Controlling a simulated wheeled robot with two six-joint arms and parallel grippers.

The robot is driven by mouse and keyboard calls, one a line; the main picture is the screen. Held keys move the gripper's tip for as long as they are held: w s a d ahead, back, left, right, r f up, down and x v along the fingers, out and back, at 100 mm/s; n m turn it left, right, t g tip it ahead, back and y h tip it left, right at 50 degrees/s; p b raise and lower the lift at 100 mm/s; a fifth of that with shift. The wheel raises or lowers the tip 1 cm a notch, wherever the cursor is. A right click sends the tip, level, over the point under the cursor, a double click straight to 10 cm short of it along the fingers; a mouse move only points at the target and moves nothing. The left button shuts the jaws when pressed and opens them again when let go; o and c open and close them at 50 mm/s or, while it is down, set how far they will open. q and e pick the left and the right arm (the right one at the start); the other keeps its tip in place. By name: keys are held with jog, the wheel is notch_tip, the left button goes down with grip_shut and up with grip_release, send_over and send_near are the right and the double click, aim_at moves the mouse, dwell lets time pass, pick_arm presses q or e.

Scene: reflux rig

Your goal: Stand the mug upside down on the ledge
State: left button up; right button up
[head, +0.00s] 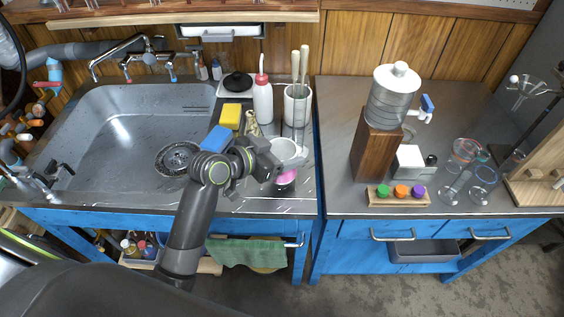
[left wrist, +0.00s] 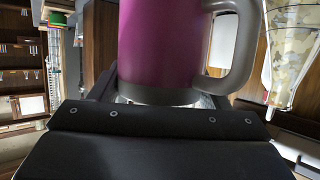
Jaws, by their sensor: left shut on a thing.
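The mug (head: 285,175) is magenta, with a dark part below the pink in the head view. In the left wrist view the mug (left wrist: 160,45) fills the upper middle, with a grey handle on its right and a dark band at its lower end. My left gripper (head: 268,166) is shut on the mug, over the front of the steel strip right of the sink. The gripper partly hides the mug in the head view, and its mouth cannot be made out. I cannot tell for sure which surface is the ledge. My right gripper is not in view.
The sink (head: 110,120) lies left of the arm. A yellow sponge (head: 230,116), a white bottle (head: 263,103) and a utensil holder (head: 297,106) stand behind the gripper. A wooden shelf (head: 180,18) runs along the back. The right counter (head: 338,130) has bare room at its left.

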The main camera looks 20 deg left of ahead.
pick_arm(q)
jog(key=shift+f+b, duration=0.35)
jog(key=shift+f, duration=1.5)
jog(key=o, duration=1.2)
jog(key=shift+c, duration=0.2)
jog(key=shift+r, duration=0.2)
jog(key=v, duration=1.2)
jog(key=shift+f, duration=0.15)
